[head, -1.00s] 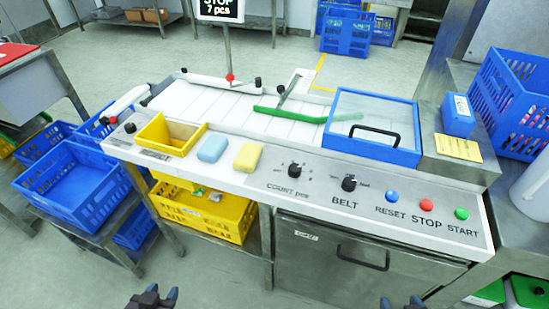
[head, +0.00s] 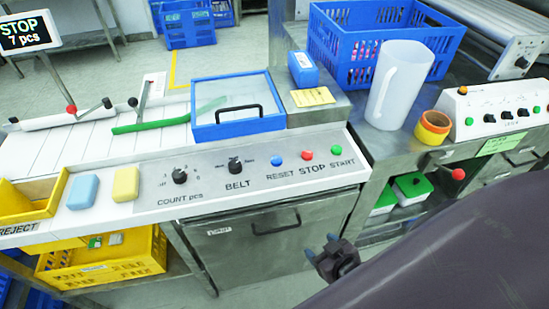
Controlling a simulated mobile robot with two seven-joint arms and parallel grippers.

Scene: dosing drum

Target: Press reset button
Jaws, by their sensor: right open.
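The blue reset button (head: 277,160) sits on the front control panel (head: 215,178) of the machine, above the label RESET. A red stop button (head: 307,154) and a green start button (head: 336,150) are to its right. My right gripper (head: 318,247) is open and empty, in front of the machine's metal door, below and to the right of the reset button and apart from it. My right arm fills the lower right. My left gripper is out of view.
The BELT knob (head: 235,166) and COUNT knob (head: 180,176) stick up left of the reset button. A blue-framed clear lid (head: 238,107) lies behind the panel.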

